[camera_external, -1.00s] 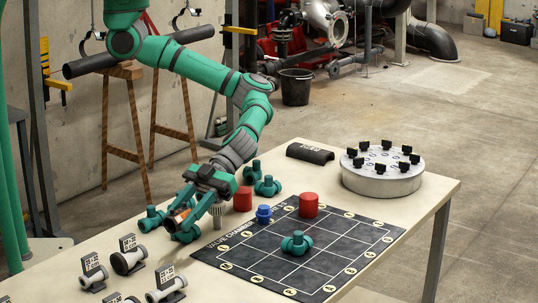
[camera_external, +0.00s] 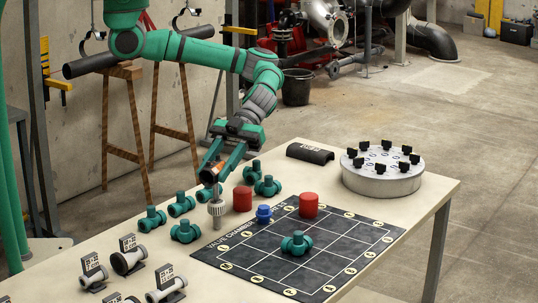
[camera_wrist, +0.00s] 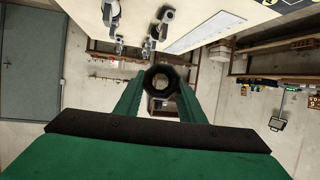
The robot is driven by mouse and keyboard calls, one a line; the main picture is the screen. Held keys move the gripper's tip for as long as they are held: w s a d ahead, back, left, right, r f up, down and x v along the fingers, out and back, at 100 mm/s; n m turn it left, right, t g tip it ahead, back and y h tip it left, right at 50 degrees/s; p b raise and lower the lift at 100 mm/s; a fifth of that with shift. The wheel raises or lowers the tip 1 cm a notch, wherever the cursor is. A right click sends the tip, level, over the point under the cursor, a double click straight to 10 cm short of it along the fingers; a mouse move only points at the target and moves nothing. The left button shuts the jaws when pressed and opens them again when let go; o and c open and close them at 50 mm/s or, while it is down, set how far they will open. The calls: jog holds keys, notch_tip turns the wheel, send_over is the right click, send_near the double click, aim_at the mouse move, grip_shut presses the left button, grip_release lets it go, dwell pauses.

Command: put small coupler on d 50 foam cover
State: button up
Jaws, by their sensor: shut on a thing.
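The small coupler, a short copper-coloured and dark piece (camera_external: 213,172), is between the fingers of my gripper (camera_external: 209,175). My gripper is shut on it and holds it above the table's left part. In the wrist view it shows as a dark faceted ring (camera_wrist: 148,77) between the green fingers, with its open end facing the camera. The foam cover (camera_external: 310,154) is a dark half-round shell with a white label, lying at the table's back edge, to the right of my gripper. The label is too small to read surely.
A pale knurled post (camera_external: 216,209) stands just below my gripper. Several green valves (camera_external: 186,231), two red cylinders (camera_external: 242,199) and a blue fitting (camera_external: 264,214) stand nearby. A black grid mat (camera_external: 340,245) lies in front. A round grey turntable (camera_external: 382,180) stands right of the foam cover.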

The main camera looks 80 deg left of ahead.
jog(key=w+a+f+n+t+h, duration=0.1)
jog(key=w+a+n+t, duration=0.1)
jog(key=w+a, duration=0.55)
jog(key=w+a+n+t+h, duration=0.1)
jog(key=w+a+n+t, duration=0.3)
jog(key=a, duration=0.7)
jog(key=w+a+f+n+t, duration=0.1)
jog(key=w+a, duration=0.6)
jog(key=a, duration=0.3)
jog(key=a+r+n+t+y, duration=0.1)
jog(key=a+n+t, duration=0.2)
jog(key=a, duration=0.7)
jog(key=w+a+r+n+t+y, duration=0.1)
jog(key=a+n+t, duration=0.25)
jog(key=a, duration=0.75)
jog(key=a+r+n+t+y, duration=0.1)
jog(key=a+n+t+y, duration=0.2)
jog(key=a, duration=0.7)
jog(key=h, duration=0.1)
send_over(308, 147)
jog(key=shift+m+t, duration=0.35)
jog(key=f, duration=1.4)
jog(key=shift+s+d, duration=0.1)
jog(key=shift+s, duration=0.15)
jog(key=shift+w+f, duration=0.25)
jog(key=shift+f, duration=1.5)
